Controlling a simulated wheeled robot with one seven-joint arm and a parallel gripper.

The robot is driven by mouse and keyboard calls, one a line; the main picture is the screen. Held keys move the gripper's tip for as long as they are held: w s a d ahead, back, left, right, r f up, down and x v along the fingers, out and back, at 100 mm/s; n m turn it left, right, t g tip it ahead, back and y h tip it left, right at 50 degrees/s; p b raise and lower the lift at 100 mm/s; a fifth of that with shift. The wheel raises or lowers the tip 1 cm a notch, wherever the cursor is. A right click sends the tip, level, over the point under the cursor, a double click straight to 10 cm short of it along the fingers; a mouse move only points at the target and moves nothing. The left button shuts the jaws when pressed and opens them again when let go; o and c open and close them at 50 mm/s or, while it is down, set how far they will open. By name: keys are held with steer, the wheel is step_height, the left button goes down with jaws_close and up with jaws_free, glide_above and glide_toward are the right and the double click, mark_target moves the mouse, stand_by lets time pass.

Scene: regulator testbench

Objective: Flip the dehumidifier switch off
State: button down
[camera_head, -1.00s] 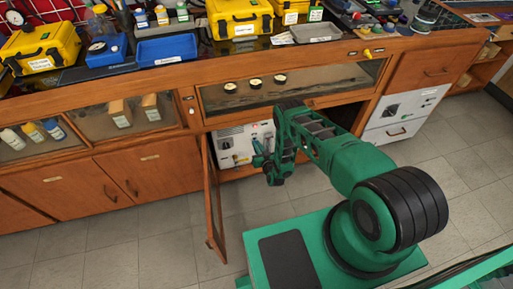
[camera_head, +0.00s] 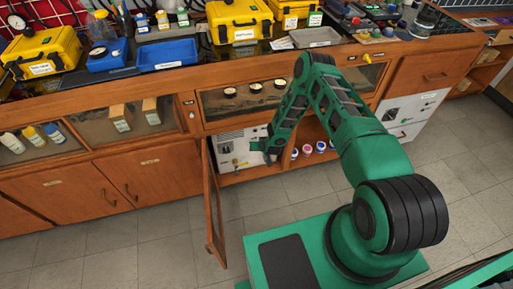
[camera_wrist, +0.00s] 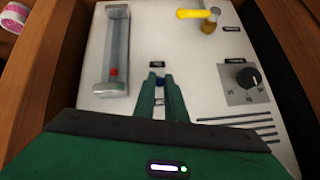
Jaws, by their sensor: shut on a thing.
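The white panelled unit (camera_head: 230,150), which I take to be the dehumidifier, stands inside the open cabinet. Its front fills the wrist view (camera_wrist: 195,60). My gripper (camera_wrist: 159,82) is at the middle of this front, just below a small dark label (camera_wrist: 157,64) too small to read. The two green fingers are close together on a small part between their tips, apparently the switch. The fingers hide most of it, so its position cannot be told. In the head view my gripper (camera_head: 269,148) is at the unit's right side.
The front also carries a clear tube gauge (camera_wrist: 117,50) with a red float, a yellow-handled valve (camera_wrist: 197,14) and a black knob (camera_wrist: 247,78). Cabinet walls are close on both sides. The open cabinet door (camera_head: 213,205) stands left of my arm. Small bottles (camera_head: 308,150) stand right of the unit.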

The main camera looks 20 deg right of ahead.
steer(key=shift+w+d+r, duration=0.1)
steer(key=shift+w+d, duration=0.05)
steer(key=shift+w, duration=0.05)
steer(key=c, duration=1.8)
jaws_free()
steer(key=shift+s, duration=0.15)
steer(key=v, duration=1)
steer(key=shift+r, duration=0.25)
steer(key=shift+s, duration=0.15)
